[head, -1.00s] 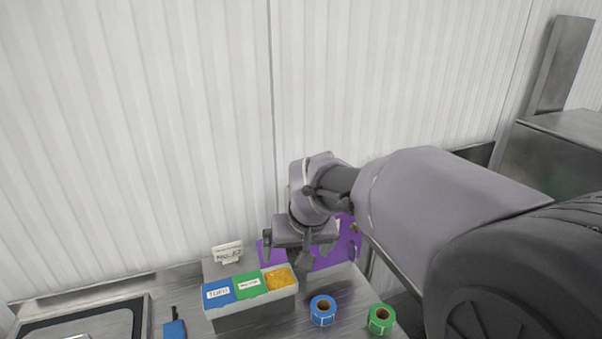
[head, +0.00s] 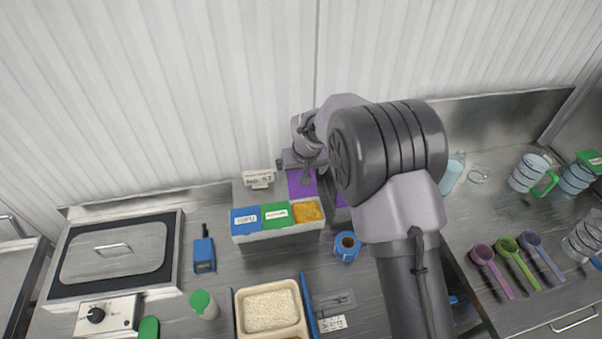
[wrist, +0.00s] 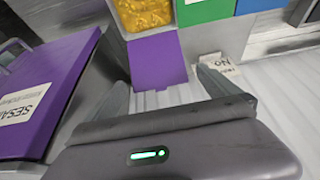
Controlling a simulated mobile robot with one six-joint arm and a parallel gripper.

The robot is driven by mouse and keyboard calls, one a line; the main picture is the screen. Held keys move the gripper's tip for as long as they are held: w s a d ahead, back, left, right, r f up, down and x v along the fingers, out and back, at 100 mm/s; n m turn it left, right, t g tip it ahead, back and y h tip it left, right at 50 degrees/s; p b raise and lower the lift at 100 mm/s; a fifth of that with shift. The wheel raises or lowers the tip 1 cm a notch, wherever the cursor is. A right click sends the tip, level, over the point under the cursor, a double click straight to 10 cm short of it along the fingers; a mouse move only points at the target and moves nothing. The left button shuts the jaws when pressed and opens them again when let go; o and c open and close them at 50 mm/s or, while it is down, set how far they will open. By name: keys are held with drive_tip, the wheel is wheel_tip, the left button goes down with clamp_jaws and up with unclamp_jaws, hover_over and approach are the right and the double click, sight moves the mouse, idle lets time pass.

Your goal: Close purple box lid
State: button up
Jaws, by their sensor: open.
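The box holding yellow food (head: 307,211) is the right compartment of the grey three-part container, and its top is open. Its purple lid (head: 301,183) is swung up behind it in the head view. In the wrist view the purple lid (wrist: 158,60) joins the edge of the yellow food compartment (wrist: 142,14). My gripper (wrist: 163,82) is open and empty, its two fingers either side of the lid's free edge; whether they touch it I cannot tell. In the head view my gripper (head: 304,168) is above and behind the lid, partly hidden by my arm.
Blue (head: 246,220) and green (head: 276,215) lids cover the neighbouring compartments. A purple box labelled "SESA..." (wrist: 38,88) lies close at left in the wrist view. A small sign (head: 259,179) stands behind the container. A blue tape roll (head: 346,246) sits in front, right.

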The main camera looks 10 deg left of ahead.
drive_tip(key=x, duration=0.2)
drive_tip(key=shift+w+f, duration=0.2)
drive_tip(key=shift+w, duration=0.05)
drive_tip(key=shift+s, duration=0.1)
